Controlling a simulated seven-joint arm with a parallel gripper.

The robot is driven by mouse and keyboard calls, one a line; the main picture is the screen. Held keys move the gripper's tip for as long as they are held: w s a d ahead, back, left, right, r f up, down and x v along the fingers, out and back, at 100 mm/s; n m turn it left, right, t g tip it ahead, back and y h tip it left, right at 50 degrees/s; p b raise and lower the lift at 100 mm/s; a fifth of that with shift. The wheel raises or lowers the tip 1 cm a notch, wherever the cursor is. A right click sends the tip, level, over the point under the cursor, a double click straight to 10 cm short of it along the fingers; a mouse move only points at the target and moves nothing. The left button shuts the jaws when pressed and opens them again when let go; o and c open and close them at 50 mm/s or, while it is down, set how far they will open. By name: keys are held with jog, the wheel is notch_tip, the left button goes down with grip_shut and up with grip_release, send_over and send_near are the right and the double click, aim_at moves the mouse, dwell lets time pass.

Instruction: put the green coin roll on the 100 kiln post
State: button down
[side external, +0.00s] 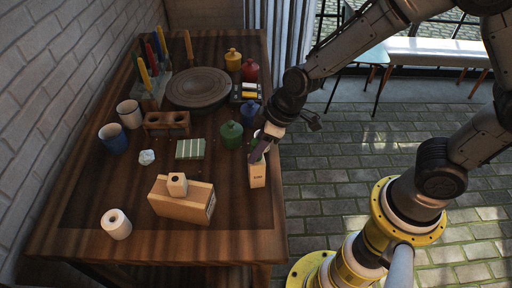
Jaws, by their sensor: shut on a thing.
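My gripper (261,149) points down at the right edge of the wooden table. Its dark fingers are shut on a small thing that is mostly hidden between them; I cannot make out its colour. A tan upright block (257,176) with small dark print on its front, like a kiln post, stands directly below the fingers. The print is too small to read, and I cannot tell whether the held thing touches the block. No green coin roll shows clearly elsewhere on the table.
A green jar (231,135) and a blue jar (250,111) stand close behind the gripper. A white roll (116,224) stands front left. The table's front right (240,235) is clear.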

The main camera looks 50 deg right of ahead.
jog(key=shift+f, duration=0.1)
jog(key=c, duration=0.6)
grip_release()
jog(key=shift+r, duration=0.4)
jog(key=v, duration=1.2)
jog(key=s+d+r+m+h, duration=0.1)
jog(key=s+d+r+m, duration=0.1)
jog(key=s+d, duration=0.1)
jog(key=s+d+r+m+t+h, duration=0.1)
jog(key=s+d+r+m, duration=0.1)
jog(key=s+d, duration=0.2)
jog(key=s+d+r+m, duration=0.1)
jog(key=s+d+m, duration=0.2)
jog(key=s, duration=0.4)
jog(key=shift+s+d+r+t+h, duration=0.1)
jog(key=shift+d+r+t+h, duration=0.3)
jog(key=shift+d, duration=0.15)
